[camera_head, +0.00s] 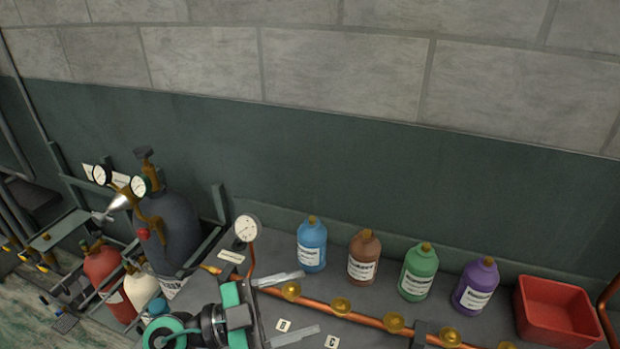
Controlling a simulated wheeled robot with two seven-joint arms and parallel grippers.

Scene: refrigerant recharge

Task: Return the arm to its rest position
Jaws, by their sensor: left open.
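My left arm comes in at the bottom of the head view, teal and black. My left gripper (308,302) is open, its two grey fingers spread apart above the grey workbench (268,305). Nothing shows between the fingertips except part of the bench and a copper pipe (365,318) in the background. I cannot tell how high the fingers are above the bench. My right gripper is not in view.
A pressure gauge (246,228) stands just behind my left gripper. Blue (312,246), brown (363,258), green (416,273) and purple (475,287) bottles line the back, with a red bin (555,312) at right. A dark gas cylinder (172,235) stands at left.

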